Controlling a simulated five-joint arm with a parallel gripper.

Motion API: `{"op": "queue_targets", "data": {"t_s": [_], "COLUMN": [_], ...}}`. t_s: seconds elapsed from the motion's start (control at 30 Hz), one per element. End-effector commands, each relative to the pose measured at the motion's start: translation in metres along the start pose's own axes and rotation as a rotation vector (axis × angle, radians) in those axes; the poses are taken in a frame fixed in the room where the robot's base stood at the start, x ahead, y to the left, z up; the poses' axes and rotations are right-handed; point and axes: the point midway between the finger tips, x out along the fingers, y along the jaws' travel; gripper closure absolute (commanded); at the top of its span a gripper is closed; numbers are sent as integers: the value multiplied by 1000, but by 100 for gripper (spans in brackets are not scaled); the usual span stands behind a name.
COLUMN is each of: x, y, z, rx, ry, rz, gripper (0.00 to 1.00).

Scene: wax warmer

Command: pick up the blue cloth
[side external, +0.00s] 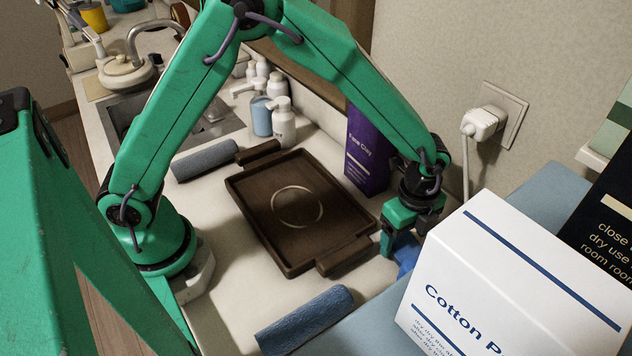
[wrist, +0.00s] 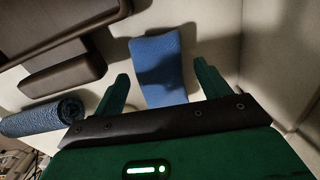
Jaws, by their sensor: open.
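The blue cloth (wrist: 158,62) lies flat on the counter in the wrist view, ahead of and between my gripper's fingers (wrist: 161,72). The fingers are spread apart with nothing held between them. A shadow falls across the cloth's middle and right side. In the side view only a small blue part of the cloth (side external: 405,257) shows, beside my gripper (side external: 399,242). The rest is hidden behind the gripper and a white box. My gripper points down at the right of the tray, and I cannot tell its exact height above the cloth.
The brown tray (side external: 245,205) with handles lies left of my gripper. A white cotton box (side external: 520,275) stands close on the right. A purple box (side external: 368,150) stands behind. A rolled blue towel (side external: 305,320) lies in front and another roll (side external: 205,160) farther back. The wall socket (side external: 500,115) is behind.

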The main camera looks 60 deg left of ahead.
Motion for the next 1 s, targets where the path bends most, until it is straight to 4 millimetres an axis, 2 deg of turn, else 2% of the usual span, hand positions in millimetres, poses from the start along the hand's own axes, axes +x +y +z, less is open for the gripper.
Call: {"op": "queue_targets", "data": {"t_s": [0.17, 0.63, 0.67, 0.8, 0.9, 1.0], "x": [10, 10, 10, 10, 10, 10], "y": [0, 0, 0, 0, 0, 0], "z": [0, 0, 0, 0, 0, 0], "rx": [0, 0, 0, 0, 0, 0], "ry": [0, 0, 0, 0, 0, 0], "rz": [0, -1, -1, -1, -1, -1], "gripper": [25, 25, 28, 56, 73, 73]}}
